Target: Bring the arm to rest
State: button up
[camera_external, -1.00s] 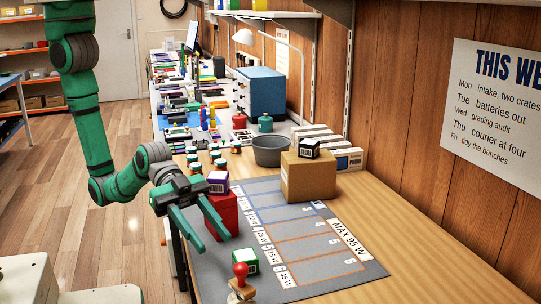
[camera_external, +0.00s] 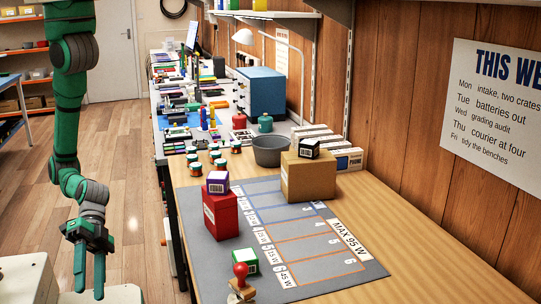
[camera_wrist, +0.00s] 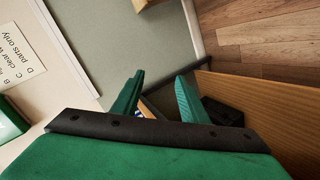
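My gripper (camera_external: 90,272) hangs at the lower left in the external view, pointing down, off the left side of the bench and above the floor area. Its two green fingers are apart with nothing between them. In the wrist view the same green fingers (camera_wrist: 157,98) are spread, and no object is held. The arm hangs nearly straight down from above, clear of the bench.
The bench holds a grey mat (camera_external: 212,262), a red box (camera_external: 220,214) with a purple-and-white cube (camera_external: 217,182) on top, a green-and-white box (camera_external: 244,262), a red-handled stamp (camera_external: 240,272), a cardboard box (camera_external: 308,180) and a grey bowl (camera_external: 270,151).

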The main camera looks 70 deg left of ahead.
jog(key=w+a+f+n+t+y, duration=0.2)
jog(key=w+a+f+t, duration=0.15)
jog(key=w+a, duration=0.5)
jog(key=w+a+f+n+t+y, duration=0.1)
jog(key=w+a+f+n+t, duration=0.15)
jog(key=w+a+f, duration=0.55)
jog(key=w+a+t+y, duration=0.2)
jog(key=w+a, duration=0.1)
jog(key=a, duration=0.4)
jog(key=w+a+t+y, duration=0.1)
jog(key=w+a+y, duration=0.1)
jog(key=w+a, duration=0.35)
jog(key=s+a+r+t+y, duration=0.2)
jog(key=a, duration=0.6)
jog(key=s+a+r+t+y, duration=0.1)
jog(key=s+a+r+y, duration=0.1)
jog(key=a, duration=0.6)
jog(key=s+a+r+n+t, duration=0.1)
jog(key=s+r+t, duration=0.1)
jog(key=r, duration=0.6)
jog(key=s+a+r+t+y, duration=0.1)
jog(key=s+r, duration=0.3)
jog(key=r, duration=0.5)
jog(key=shift+a+n+t+y, duration=0.3)
jog(key=shift+a+n+t, duration=0.05)
jog(key=shift+a+t, duration=0.2)
jog(key=shift+s, duration=0.1)
